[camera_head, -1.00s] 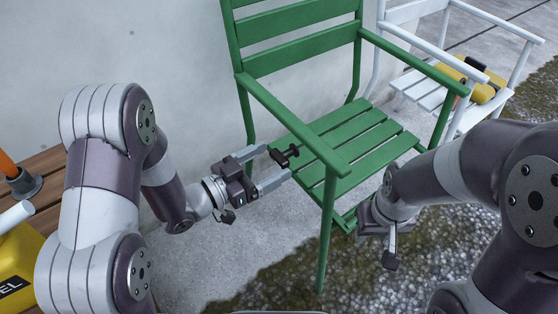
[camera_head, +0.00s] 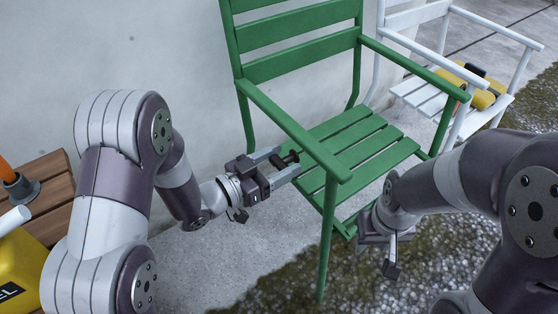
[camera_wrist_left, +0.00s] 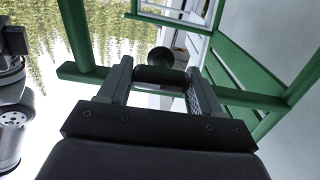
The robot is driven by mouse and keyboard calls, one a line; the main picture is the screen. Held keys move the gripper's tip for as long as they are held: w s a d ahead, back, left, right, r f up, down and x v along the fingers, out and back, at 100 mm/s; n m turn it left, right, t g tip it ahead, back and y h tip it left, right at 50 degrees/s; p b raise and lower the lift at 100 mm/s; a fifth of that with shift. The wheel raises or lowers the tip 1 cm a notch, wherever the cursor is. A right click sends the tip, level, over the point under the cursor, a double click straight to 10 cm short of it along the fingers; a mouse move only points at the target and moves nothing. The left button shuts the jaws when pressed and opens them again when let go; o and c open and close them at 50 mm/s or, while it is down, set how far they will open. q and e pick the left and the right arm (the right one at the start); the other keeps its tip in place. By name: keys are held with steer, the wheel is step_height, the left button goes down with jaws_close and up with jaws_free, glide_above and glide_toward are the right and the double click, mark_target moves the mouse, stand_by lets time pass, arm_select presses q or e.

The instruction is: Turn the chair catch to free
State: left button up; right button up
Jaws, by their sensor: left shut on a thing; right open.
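The green chair (camera_head: 300,47) stands upright by the wall. The chair catch (camera_head: 290,158) is a small black piece with a round knob beside the chair's near side, under the armrest. My left gripper (camera_head: 284,162) reaches it from the left and is shut on it. In the left wrist view, the catch (camera_wrist_left: 160,75) is a dark bar between the two fingertips, with its round knob just beyond. Its setting cannot be read. My right gripper (camera_head: 372,238) is low, right of the chair's front leg. It is open, its fingers mostly hidden by its own arm.
A white chair (camera_head: 425,95) with yellow tools (camera_head: 482,97) on it stands behind at the right. A wooden slatted surface (camera_head: 45,195) and a yellow item (camera_head: 20,265) are at the left. The green armrest (camera_head: 295,130) passes just above my left gripper.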

arm_select(q)
steer(key=shift+r+n+p, duration=0.15)
steer(key=shift+n+p, duration=0.25)
steer(key=shift+p, duration=0.2)
steer(key=n+p, duration=0.4)
steer(key=p, duration=0.1)
steer(key=n+p, duration=0.5)
steer(key=shift+w+a+n+p, duration=0.15)
steer(key=shift+n+p, duration=0.15)
steer(key=shift+p, duration=0.05)
steer(key=n+p, duration=0.2)
steer(key=n, duration=0.1)
steer(key=shift+p, duration=0.4)
steer(key=shift+f+n+p, duration=0.2)
steer(key=shift+n+p, duration=0.35)
steer(key=shift+n, duration=0.5)
steer(key=shift+f+n+p, duration=0.2)
steer(key=shift+n+p, duration=0.35)
steer(key=shift+n, duration=0.5)
steer(key=o, duration=1)
steer(key=shift+c, duration=0.2)
